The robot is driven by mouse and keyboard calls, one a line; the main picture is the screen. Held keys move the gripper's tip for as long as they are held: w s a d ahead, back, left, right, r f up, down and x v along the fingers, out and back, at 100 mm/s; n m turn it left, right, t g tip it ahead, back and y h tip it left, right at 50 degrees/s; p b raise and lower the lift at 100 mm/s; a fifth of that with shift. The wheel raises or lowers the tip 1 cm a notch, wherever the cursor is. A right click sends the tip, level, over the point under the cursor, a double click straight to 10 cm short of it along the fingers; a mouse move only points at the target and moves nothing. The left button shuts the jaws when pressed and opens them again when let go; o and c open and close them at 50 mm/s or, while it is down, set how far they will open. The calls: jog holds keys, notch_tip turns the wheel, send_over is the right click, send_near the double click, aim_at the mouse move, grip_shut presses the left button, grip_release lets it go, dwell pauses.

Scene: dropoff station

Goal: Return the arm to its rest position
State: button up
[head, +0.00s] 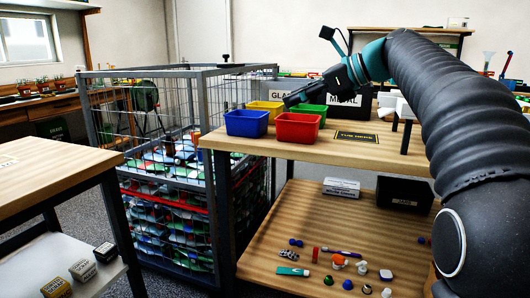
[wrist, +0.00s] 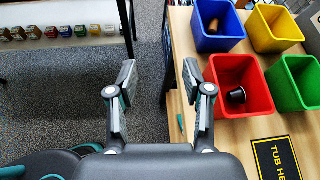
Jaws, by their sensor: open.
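My arm, in a black ribbed sleeve, reaches in from the right of the head view and bends over the table. My gripper (head: 302,95) is above the coloured tubs at the table's left part. In the wrist view my gripper (wrist: 158,88) is open, its two fingers wide apart with nothing between them. Below it are the table's edge and the grey floor. The red tub (wrist: 240,85) is just right of the right finger and holds a dark cup-like item (wrist: 237,95).
Blue (head: 246,123), red (head: 298,128), yellow and green tubs stand on the wooden table (head: 350,152). A wire cage (head: 170,150) full of items stands left of it. Small items lie on the lower shelf (head: 270,240). Another table (head: 50,170) is at left.

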jog(key=s+d+f+n+h, duration=0.4)
jog(key=s+f+n, duration=0.7)
jog(key=s+f, duration=0.4)
jog(key=s+d+f+n+h, duration=0.4)
jog(key=s+f+n+h, duration=0.3)
jog(key=s+f, duration=0.9)
notch_tip(320, 180, down, 2)
jog(key=n, duration=0.3)
jog(key=shift+s+d+n+h, duration=0.2)
jog(key=shift+n+h, duration=0.1)
jog(key=shift+n, duration=0.1)
